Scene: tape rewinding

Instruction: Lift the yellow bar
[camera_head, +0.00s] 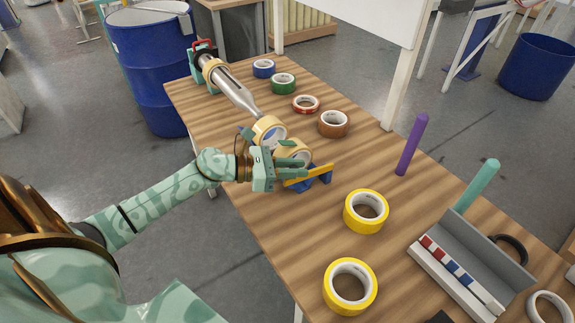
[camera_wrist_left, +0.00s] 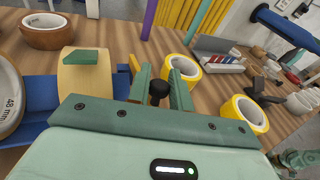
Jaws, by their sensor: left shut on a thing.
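The yellow bar (camera_head: 308,177) sits at a blue tape stand (camera_head: 318,181) near the table's near edge, angled up to the right. My left gripper (camera_head: 288,170) is at the bar's left end and shut on it. In the left wrist view my left gripper's fingers (camera_wrist_left: 160,90) close around a black knob (camera_wrist_left: 158,90); a yellow-orange piece of the bar (camera_wrist_left: 134,64) shows beside the left finger. Two tan tape rolls (camera_head: 268,130) stand on the blue stand beside the gripper. A small teal part of my right arm shows in the left wrist view; its jaws are not clear.
Yellow tape rolls (camera_head: 366,211) lie to the right, with brown (camera_head: 333,123), red, green and blue rolls behind. Purple (camera_head: 412,145) and teal (camera_head: 477,186) posts stand upright at the table's far side. A grey tray (camera_head: 470,264) is at the right.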

